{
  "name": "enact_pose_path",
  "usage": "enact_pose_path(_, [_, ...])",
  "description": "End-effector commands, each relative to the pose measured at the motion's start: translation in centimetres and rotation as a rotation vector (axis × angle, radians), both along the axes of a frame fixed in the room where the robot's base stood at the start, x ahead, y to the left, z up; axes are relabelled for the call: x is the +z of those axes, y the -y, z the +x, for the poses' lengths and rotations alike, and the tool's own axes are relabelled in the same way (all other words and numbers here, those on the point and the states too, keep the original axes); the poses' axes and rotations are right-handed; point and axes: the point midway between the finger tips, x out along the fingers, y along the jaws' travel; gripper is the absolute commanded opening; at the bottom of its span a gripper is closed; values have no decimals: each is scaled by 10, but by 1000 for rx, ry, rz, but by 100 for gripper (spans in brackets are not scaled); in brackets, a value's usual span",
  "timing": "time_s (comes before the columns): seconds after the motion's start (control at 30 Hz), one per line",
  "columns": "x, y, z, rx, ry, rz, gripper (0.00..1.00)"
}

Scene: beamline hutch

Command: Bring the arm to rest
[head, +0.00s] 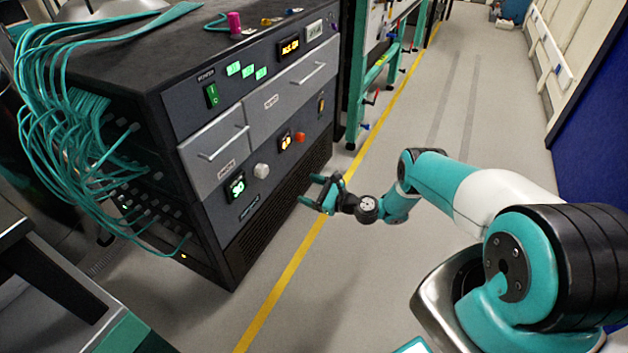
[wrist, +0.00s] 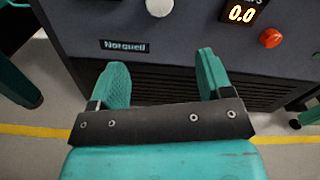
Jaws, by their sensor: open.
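My gripper (head: 313,191) is open and empty in front of the lower right part of a dark cabinet (head: 221,215). In the wrist view its two teal fingers (wrist: 160,82) are spread apart, with only the cabinet's front behind them. They look clear of the cabinet, though the exact gap cannot be told. My arm reaches from the lower right of the head view toward the cabinet, over the floor.
The cabinet's front has two drawers with bar handles (head: 224,143), a white knob (head: 261,170), an orange knob (head: 300,136) and lit displays. Teal cables (head: 60,125) hang at its left. A teal frame (head: 357,95) stands behind. Floor (head: 440,120) is clear beyond the yellow line (head: 290,270).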

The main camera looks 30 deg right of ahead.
Motion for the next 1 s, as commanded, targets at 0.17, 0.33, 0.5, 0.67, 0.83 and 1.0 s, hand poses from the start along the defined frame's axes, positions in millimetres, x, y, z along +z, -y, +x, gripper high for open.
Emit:
enact_pose_path(0.17, [2, 5, -8, -1, -1, 0, 73])
enact_pose_path(0.33, [0, 6, -10, 0, 0, 0, 73])
enact_pose_path(0.5, [0, 6, -9, 0, 0, 0, 73])
enact_pose_path(0.67, [0, 6, -9, 0, 0, 0, 73])
enact_pose_path(0.83, [10, 3, -2, 25, 15, -36, 73])
enact_pose_path(1.0, [63, -22, 29, 167, 94, -240, 73])
